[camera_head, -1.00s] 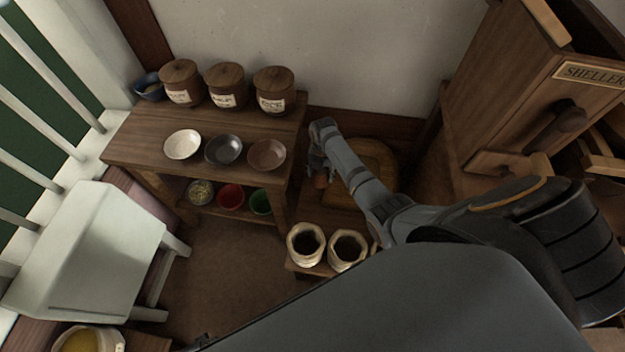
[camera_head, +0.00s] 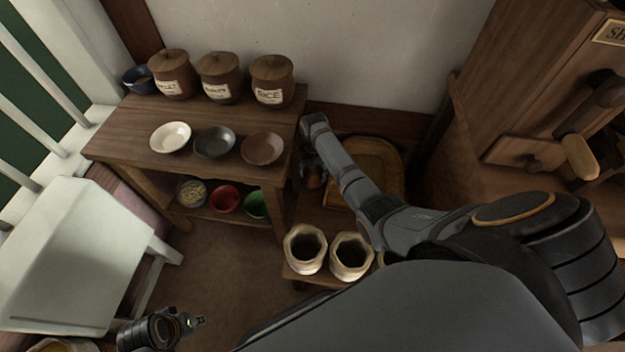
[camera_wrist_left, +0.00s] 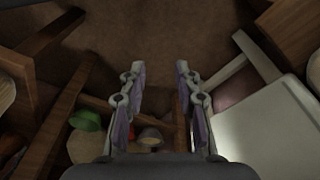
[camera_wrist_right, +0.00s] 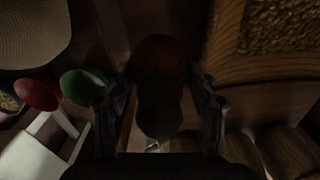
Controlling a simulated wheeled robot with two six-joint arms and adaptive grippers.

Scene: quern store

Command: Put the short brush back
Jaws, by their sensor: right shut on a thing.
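My right gripper (camera_head: 313,168) reaches down beside the right end of the wooden bench, over the low dark shelf. It is shut on a brown, rounded thing, seemingly the short brush (camera_wrist_right: 160,100), which sits between the fingers in the right wrist view. The bristles cannot be made out; the wrist view is very dark, and in the head view my arm hides most of it. My left gripper (camera_wrist_left: 158,90) is open and empty in the left wrist view, low above the floor; in the head view it shows at bottom left (camera_head: 195,322).
The bench (camera_head: 130,125) bears lidded jars (camera_head: 220,78) and bowls (camera_head: 213,142), with more bowls (camera_head: 226,200) below. A wooden tray (camera_head: 392,165) lies right of my right gripper. A white chair-like piece (camera_head: 60,255) is left.

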